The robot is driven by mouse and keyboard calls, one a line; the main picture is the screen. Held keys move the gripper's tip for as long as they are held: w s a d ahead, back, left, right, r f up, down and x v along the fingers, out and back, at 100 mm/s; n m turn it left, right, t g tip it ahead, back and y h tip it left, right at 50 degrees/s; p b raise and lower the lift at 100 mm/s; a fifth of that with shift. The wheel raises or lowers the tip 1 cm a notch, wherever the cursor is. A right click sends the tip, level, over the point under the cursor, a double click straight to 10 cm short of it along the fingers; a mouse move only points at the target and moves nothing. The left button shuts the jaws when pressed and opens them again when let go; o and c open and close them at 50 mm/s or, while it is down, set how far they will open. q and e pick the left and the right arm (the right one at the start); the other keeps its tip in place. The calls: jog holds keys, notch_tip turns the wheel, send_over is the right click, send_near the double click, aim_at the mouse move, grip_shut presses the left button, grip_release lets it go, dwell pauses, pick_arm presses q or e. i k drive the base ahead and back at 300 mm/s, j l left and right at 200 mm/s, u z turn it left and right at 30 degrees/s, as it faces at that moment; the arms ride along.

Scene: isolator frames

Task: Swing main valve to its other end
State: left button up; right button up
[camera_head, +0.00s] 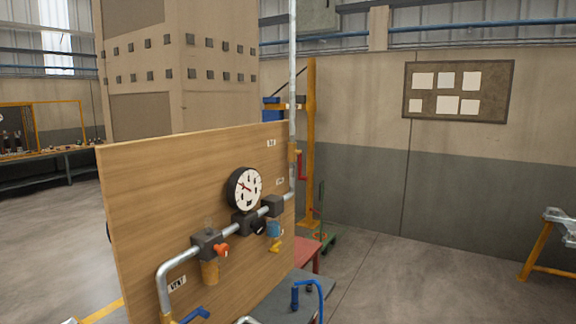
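A wooden panel (135,200) stands upright and carries a grey pipe run (180,262) with several fittings. A small orange-red handle (222,249) sits on a dark valve block (207,243). A yellow handle (274,246) sits lower right of the gauge, below a small blue part (274,229). A blue lever-like part (195,315) shows at the bottom edge, partly cut off. A label (177,284) seems to read "VENT"; the other labels are too small to read. I cannot tell which fitting is the main valve. Neither gripper is in view.
A round white-faced gauge (245,188) is on the panel. A bent blue tube (317,290) stands by a grey surface (290,312) at the bottom. A tall metal pole (292,80) rises at the panel's right edge.

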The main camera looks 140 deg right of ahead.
aim_at(299, 152)
jog(key=z, duration=4.7)
jog(key=i+l+u, duration=0.3)
jog(key=i+l, duration=1.1)
jog(key=i, duration=0.15)
